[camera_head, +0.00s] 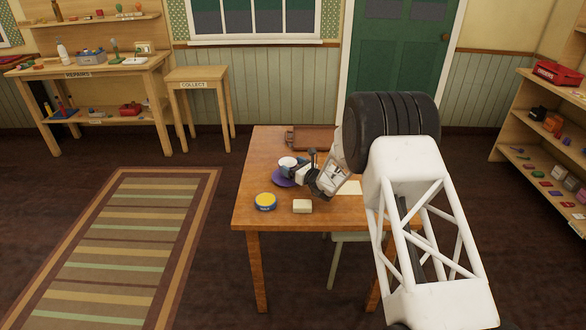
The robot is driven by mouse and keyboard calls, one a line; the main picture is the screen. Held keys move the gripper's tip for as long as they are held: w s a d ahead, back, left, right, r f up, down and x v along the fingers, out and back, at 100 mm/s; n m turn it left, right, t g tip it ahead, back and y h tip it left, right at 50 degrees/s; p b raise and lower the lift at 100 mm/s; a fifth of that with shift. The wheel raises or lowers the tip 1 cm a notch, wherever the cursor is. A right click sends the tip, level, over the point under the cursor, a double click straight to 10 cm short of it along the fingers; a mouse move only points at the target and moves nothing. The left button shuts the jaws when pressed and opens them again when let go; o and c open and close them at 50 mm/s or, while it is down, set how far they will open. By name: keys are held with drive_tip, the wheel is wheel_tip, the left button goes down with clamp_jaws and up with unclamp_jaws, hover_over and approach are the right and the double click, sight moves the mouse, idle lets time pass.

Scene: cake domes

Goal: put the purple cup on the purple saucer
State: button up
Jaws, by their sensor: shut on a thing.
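The purple saucer (280,183) lies on the wooden table, left of its middle. Part of it is hidden by my gripper and the cup. A small round cup (287,161) with a pale inside shows at my fingertips, over the saucer's far side. Its outer wall is mostly hidden, so its purple colour is hard to make out. My gripper (287,171) reaches in from the right and is shut on the cup. I cannot tell whether the cup touches the saucer or is held just above it.
On the wooden table (250,215), a round blue-and-yellow tin (265,201) and a cream block (302,206) stand in front of the saucer. A brown tray (312,137) lies at the back. A pale sheet (348,188) lies right, partly behind my arm.

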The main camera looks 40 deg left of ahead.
drive_tip(key=shift+f, duration=0.35)
drive_tip(key=shift+f, duration=0.15)
drive_tip(key=o, duration=0.8)
drive_tip(key=shift+d+r, duration=0.2)
drive_tip(key=shift+d, duration=0.8)
drive_tip(key=d, duration=1)
